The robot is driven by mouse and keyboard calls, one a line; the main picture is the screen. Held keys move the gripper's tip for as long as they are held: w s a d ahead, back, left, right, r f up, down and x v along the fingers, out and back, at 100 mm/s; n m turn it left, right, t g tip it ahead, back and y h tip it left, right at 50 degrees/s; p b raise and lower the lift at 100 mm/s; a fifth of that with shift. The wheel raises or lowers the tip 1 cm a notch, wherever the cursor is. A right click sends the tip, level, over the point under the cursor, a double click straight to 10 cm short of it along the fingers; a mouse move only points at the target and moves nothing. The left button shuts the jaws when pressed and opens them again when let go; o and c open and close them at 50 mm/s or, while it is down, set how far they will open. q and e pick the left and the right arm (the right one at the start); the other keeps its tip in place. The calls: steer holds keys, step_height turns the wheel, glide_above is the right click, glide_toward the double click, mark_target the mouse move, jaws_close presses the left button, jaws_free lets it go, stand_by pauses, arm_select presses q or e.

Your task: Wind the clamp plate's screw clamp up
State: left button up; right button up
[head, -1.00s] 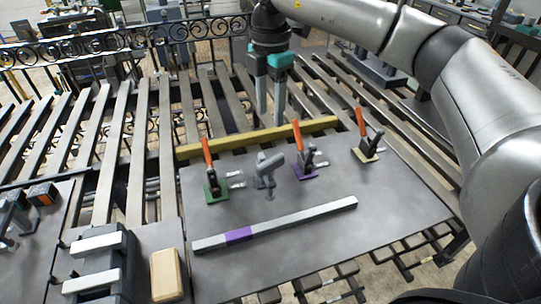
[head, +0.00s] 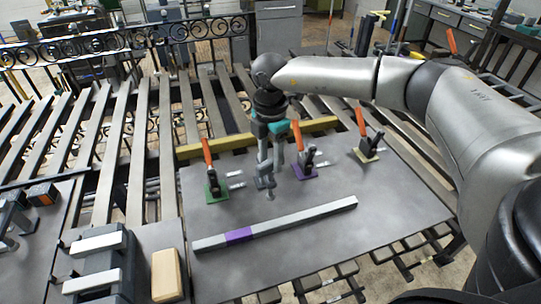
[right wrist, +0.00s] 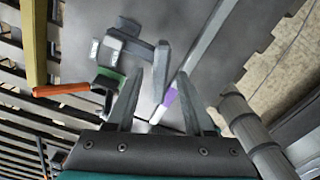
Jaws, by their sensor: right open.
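The grey screw clamp (head: 269,194) stands on the dark clamp plate (head: 330,245), between the green-based and purple-based toggle clamps. In the head view my right gripper (head: 271,167) hides most of its upper part. In the right wrist view the screw clamp (right wrist: 160,68) shows as a grey bar and blocks just beyond the open fingers (right wrist: 158,92). My left gripper is not in view.
Toggle clamps with orange handles stand on a green base (head: 213,192), a purple base (head: 305,170) and a pale base (head: 366,152). A grey bar with a purple band (head: 285,226) lies in front. A yellow beam (head: 205,146) runs behind. The plate's front right is clear.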

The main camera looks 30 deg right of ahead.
jaws_close()
stand_by(0.3)
stand_by(0.5)
